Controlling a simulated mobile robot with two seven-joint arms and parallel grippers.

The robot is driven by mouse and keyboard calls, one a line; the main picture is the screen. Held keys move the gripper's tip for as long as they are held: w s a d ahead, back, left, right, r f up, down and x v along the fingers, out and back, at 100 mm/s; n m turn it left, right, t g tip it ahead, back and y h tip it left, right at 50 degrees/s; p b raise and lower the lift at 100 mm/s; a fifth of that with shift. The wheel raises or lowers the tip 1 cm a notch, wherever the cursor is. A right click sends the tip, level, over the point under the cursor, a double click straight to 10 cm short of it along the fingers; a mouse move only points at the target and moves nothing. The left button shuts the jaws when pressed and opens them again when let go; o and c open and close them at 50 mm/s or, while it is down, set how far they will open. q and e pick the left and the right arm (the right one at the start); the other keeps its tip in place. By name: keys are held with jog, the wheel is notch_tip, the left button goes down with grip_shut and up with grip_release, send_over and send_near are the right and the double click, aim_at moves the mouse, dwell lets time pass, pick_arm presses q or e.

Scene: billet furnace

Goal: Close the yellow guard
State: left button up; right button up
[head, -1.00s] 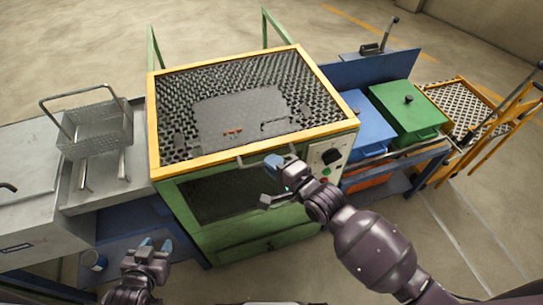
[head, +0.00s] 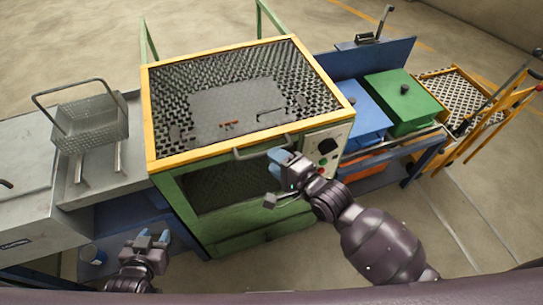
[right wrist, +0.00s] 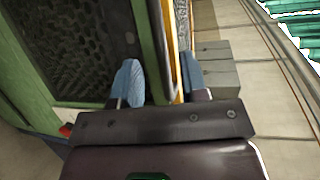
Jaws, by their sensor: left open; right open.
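The yellow guard (head: 243,149) is a yellow frame with dark mesh across the top of the green machine. A pale bar handle (head: 262,153) is on its front edge. The frame looks roughly level; I cannot tell whether it is fully down. My right gripper (head: 275,172) is open at the right end of the handle. In the right wrist view, its blue fingertips (right wrist: 160,80) stand either side of the yellow edge and bar; contact is unclear. My left gripper (head: 149,240) is open and empty, low in front of the machine, apart from the guard.
A control panel (head: 325,146) with a dark knob is right of my right gripper. A wire basket (head: 90,125) stands on the grey bench at left. Blue (head: 358,118) and green (head: 405,103) boxes and a yellow trolley (head: 500,110) are at right. Floor in front is partly clear.

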jog(key=v, duration=0.8)
jog(key=shift+s+d, duration=0.1)
jog(key=shift+s, duration=0.05)
jog(key=w+d+f+n+t+h, duration=0.1)
jog(key=d+f+n+h, duration=0.15)
jog(key=d+n, duration=0.4)
jog(key=d+f+n+t+h, duration=0.1)
jog(key=d+f+n+h, duration=0.1)
jog(key=d+n+h, duration=0.4)
jog(key=s+d+f+g+h, duration=0.2)
jog(key=s+d+f, duration=0.5)
jog(key=s, duration=0.2)
jog(key=shift+s+m, duration=0.3)
jog(key=shift+m, duration=0.05)
